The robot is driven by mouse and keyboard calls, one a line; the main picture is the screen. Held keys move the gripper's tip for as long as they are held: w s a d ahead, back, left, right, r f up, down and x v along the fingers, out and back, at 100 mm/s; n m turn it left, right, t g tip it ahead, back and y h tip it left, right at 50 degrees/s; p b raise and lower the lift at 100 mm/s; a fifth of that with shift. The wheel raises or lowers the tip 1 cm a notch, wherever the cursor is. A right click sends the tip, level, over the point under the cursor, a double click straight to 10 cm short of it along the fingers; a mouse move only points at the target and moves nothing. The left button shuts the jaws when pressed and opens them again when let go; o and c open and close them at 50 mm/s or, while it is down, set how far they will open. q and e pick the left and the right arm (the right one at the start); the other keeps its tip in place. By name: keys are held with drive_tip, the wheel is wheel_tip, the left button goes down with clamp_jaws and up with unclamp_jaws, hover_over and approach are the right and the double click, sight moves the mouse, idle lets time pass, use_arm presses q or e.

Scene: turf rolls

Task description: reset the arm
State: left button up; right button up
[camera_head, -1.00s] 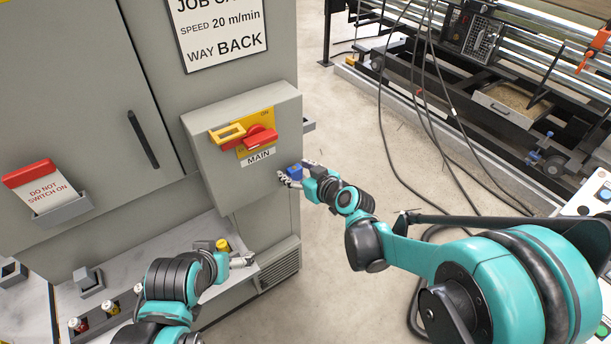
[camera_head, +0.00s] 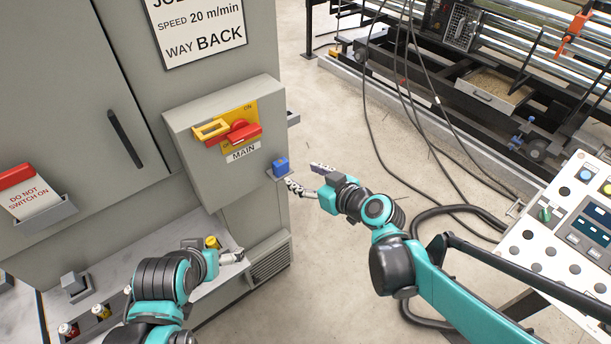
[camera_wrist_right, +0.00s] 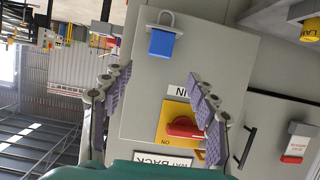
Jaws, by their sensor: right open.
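My right gripper (camera_head: 308,177) is open and empty, just right of the grey switch box (camera_head: 190,130). Its two spread fingers also show in the right wrist view (camera_wrist_right: 158,80). A blue padlock (camera_head: 281,164) sits at a small grey bracket on the box's lower right side, apart from the fingers. The padlock also shows with its shackle in the right wrist view (camera_wrist_right: 161,43). My left gripper (camera_head: 232,256) is low over the cabinet ledge, beside a yellow-topped item (camera_head: 212,242); its jaws are too small to read.
The box carries a red switch handle (camera_head: 233,135) with a yellow hasp (camera_head: 210,129). A red-and-white tag (camera_head: 25,190) sits in a holder at left. A control panel (camera_head: 575,225) stands at right. Cables (camera_head: 415,110) hang and trail over the floor. Open floor lies between cabinet and machine.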

drive_tip(key=shift+s, duration=0.1)
drive_tip(key=s+d+f+m+g+h, duration=0.2)
drive_tip(key=s+d+m+h, duration=0.1)
drive_tip(key=s+d, duration=0.4)
drive_tip(key=s+d+f+m+g+h, duration=0.2)
drive_tip(key=s+d+f+m+h, duration=0.1)
drive_tip(key=s+d, duration=0.4)
drive_tip(key=s+h, duration=0.1)
drive_tip(key=s, duration=0.1)
drive_tip(key=shift+s+m+h, duration=0.3)
drive_tip(key=shift+m, duration=0.1)
use_arm(q)
drive_tip(key=shift+c, duration=0.3)
use_arm(e)
drive_tip(key=shift+a, duration=0.1)
